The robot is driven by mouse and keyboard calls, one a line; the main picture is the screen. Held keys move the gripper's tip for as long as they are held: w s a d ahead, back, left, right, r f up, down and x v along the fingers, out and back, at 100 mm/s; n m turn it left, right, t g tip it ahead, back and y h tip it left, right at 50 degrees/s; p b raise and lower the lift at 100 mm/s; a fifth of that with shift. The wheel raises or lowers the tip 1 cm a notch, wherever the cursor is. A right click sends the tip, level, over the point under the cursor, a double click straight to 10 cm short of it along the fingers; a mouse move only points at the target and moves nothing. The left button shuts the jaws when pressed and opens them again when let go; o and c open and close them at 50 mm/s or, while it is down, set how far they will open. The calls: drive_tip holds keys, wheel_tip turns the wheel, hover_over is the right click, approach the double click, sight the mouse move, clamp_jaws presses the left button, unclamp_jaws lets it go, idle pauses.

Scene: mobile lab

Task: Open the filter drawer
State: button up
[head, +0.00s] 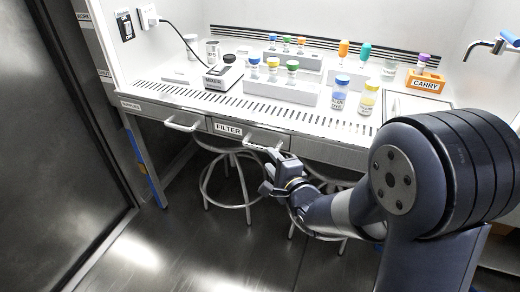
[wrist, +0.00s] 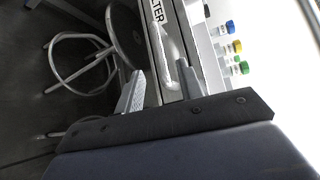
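The filter drawer (head: 228,130) is in the front of the white bench, marked with a FILTER label, and looks shut. Its label also shows in part in the wrist view (wrist: 157,14). The drawer's pale bar handle (head: 262,147) is right of the label, partly hidden by my gripper (head: 277,162). In the wrist view, my gripper (wrist: 160,88) has its two fingers apart, one on each side of the line of the handle (wrist: 170,45). I cannot tell whether the fingers touch the handle.
Another drawer with a handle (head: 183,124) is to the left. Stools (head: 230,180) stand under the bench. On the bench are capped vials, a mixer (head: 222,75) and an orange CARRY rack (head: 425,82). The floor (head: 190,245) in front is clear.

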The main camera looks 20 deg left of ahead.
sight(263, 151)
drive_tip(key=x, duration=0.7)
drive_tip(key=shift+w+a, duration=0.25)
drive_tip(key=shift+w, duration=0.05)
drive_tip(key=shift+c, duration=0.5)
clamp_jaws()
